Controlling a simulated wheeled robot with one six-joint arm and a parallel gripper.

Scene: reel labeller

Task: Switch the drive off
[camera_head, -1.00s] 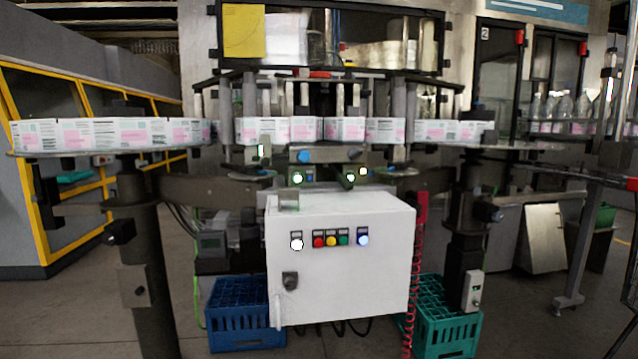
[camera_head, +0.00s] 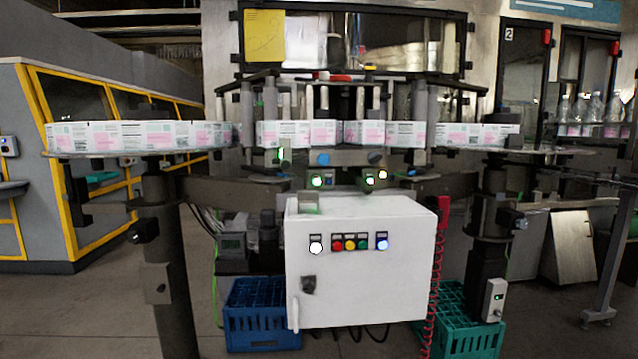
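A white control box (camera_head: 361,290) hangs at the centre under the labeller. On its front is a row of buttons and lamps: a lit white one (camera_head: 316,244), a red one (camera_head: 337,245), a yellow one (camera_head: 350,244), a green one (camera_head: 363,244) and a lit blue one (camera_head: 382,242). A dark rotary handle (camera_head: 309,284) sits lower left on its door. A small grey box (camera_head: 494,300) with a green-lit switch is on the right-hand post. I cannot tell which control belongs to the drive. My gripper is not in view.
A blue crate (camera_head: 262,325) and a green crate (camera_head: 473,343) stand on the floor either side below the box. A red coiled cable (camera_head: 434,290) hangs at the box's right edge. Label reels (camera_head: 140,135) lie along the ledge above. The floor in front is partly open.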

